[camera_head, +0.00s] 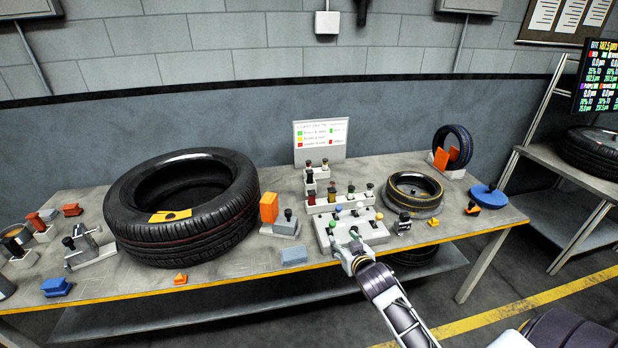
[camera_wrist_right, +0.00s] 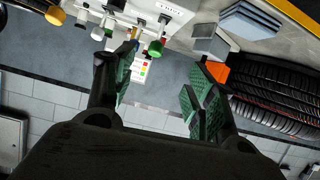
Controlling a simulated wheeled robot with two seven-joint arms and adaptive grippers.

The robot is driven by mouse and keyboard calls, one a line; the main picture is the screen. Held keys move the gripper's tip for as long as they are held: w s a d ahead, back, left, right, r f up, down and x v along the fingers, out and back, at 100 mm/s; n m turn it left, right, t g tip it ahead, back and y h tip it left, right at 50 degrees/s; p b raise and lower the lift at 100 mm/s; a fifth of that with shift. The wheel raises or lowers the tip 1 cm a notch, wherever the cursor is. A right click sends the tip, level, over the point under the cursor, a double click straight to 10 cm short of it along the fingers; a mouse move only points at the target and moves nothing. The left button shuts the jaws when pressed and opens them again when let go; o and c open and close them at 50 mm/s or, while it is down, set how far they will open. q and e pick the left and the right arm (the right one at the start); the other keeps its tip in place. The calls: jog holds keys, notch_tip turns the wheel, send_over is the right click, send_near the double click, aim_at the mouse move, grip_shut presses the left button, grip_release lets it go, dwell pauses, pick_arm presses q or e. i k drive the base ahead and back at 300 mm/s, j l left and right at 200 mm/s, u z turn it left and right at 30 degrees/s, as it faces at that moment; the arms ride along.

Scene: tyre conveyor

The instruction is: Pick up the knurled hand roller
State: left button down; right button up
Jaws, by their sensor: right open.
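A pale rack (camera_head: 324,236) at the front middle of the bench holds several small tools with coloured knobs. I cannot tell which of them is the knurled hand roller. My right gripper (camera_head: 352,243) is at the rack's front edge, overlapping it in the head view. In the right wrist view my right gripper (camera_wrist_right: 161,82) is open, with its green-padded fingers apart and nothing held between them. A green-knobbed tool (camera_wrist_right: 155,48) shows between the fingers' directions, toward the rack (camera_wrist_right: 165,12). A white-knobbed tool (camera_wrist_right: 98,33) is to its left. My left gripper is not in view.
A large tyre (camera_head: 181,225) lies on the bench to the left, and a smaller tyre (camera_head: 413,193) to the right. Stepped holders (camera_head: 338,204) with more tools stand behind the rack. A grey-blue block (camera_head: 293,255) and an orange block (camera_head: 269,207) are left of it.

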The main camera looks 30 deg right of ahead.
aim_at(310, 173)
jog(key=i+l, duration=0.15)
jog(key=i, duration=0.25)
jog(key=i+l, duration=0.15)
jog(key=i, duration=0.25)
jog(key=i+l, duration=0.15)
jog(key=i, duration=0.3)
